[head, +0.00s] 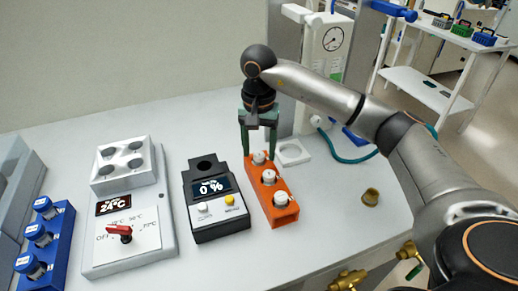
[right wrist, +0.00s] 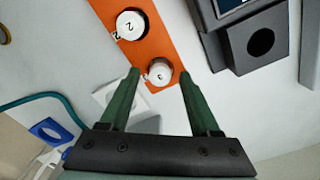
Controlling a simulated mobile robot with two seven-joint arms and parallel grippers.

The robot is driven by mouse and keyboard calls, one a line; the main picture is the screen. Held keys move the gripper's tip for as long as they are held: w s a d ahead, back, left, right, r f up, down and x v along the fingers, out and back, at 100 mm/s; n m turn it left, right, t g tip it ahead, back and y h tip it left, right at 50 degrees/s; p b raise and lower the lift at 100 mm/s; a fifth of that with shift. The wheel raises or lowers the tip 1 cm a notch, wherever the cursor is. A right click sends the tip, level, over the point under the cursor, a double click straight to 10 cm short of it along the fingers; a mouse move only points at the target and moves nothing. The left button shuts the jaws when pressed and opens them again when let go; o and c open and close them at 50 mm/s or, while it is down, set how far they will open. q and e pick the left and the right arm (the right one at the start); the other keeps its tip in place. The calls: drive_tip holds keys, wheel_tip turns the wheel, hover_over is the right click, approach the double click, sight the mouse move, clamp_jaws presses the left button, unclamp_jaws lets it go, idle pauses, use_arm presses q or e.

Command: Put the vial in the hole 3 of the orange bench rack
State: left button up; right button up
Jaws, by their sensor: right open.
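The orange bench rack (head: 288,218) stands on the bench right of centre, with three white-capped vials in a row along it. The vial at its far end (head: 259,157) stands in the rack; in the right wrist view its cap (right wrist: 160,73) seems to be marked 3. A larger-looking cap marked 2 (right wrist: 130,25) is beside it. My right gripper (head: 259,153) is open above the far end. Its green fingers are on either side of the far vial, with clear gaps in the right wrist view (right wrist: 158,75). My left gripper is not in view.
A black device (head: 218,221) reading 0 % stands close left of the rack. Further left are a grey heater (head: 134,205) and a blue rack (head: 58,240) of vials. A white square holder (head: 293,152) is behind right. A brass-coloured cup (head: 370,196) stands right.

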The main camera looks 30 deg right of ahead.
sight(259, 155)
wheel_tip(259, 155, up, 12)
drive_tip(key=p, duration=0.1)
drive_tip(key=shift+f+p, duration=0.15)
drive_tip(key=shift+p, duration=0.2)
idle(0.4)
